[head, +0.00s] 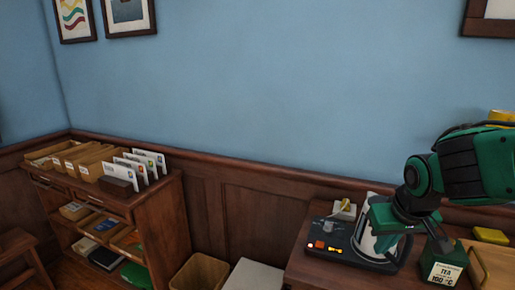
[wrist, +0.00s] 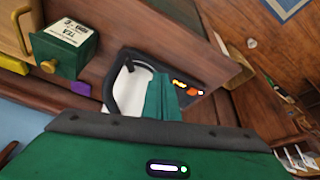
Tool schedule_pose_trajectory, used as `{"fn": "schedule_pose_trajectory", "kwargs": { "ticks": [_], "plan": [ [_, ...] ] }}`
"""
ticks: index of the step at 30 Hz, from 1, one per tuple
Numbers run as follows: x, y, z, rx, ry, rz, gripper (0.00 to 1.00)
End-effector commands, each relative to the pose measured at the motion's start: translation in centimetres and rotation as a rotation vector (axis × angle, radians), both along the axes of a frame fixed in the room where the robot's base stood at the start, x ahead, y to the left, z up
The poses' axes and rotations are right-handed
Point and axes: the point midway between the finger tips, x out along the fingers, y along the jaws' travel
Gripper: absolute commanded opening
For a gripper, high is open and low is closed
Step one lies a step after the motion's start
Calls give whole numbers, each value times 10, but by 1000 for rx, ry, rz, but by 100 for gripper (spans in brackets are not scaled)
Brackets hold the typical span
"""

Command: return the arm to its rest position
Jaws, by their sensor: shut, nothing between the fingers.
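My arm reaches in from the right in the head view. My gripper (head: 387,243) points down in front of the white kettle (head: 364,222), hiding part of it. In the wrist view the fingers of my gripper (wrist: 163,85) are together and empty. The kettle (wrist: 126,84), with its dark handle, shows just beside them. I cannot tell whether they touch. The kettle is on a dark base (head: 343,241) with lit orange displays, on the wooden cabinet top.
A green labelled box (head: 444,268) stands right of the kettle, with a yellow item (head: 490,236) behind it. A bookcase (head: 160,215) with envelopes and card trays stands at left. A bin (head: 199,272) and white box (head: 254,275) are between. Open space lies above the cabinet.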

Motion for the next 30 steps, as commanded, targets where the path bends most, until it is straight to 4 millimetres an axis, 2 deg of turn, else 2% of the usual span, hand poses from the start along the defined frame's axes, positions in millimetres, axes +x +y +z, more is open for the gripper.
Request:
{"fn": "schedule_pose_trajectory", "kwargs": {
  "ticks": [5,11,15,18,21,24,30],
  "plan": [
    [-27,-3,9,49,-14,16,0],
    [-82,-63,-1,64,126,-192,0],
    [-132,-95,-6,98,234,-354,0],
    [-164,-107,-9,131,301,-451,0],
    [-185,-111,-10,156,346,-513,0],
    [-194,-113,-10,166,364,-536,0],
    [-194,-113,-10,166,366,-537,0]
  ]
}}
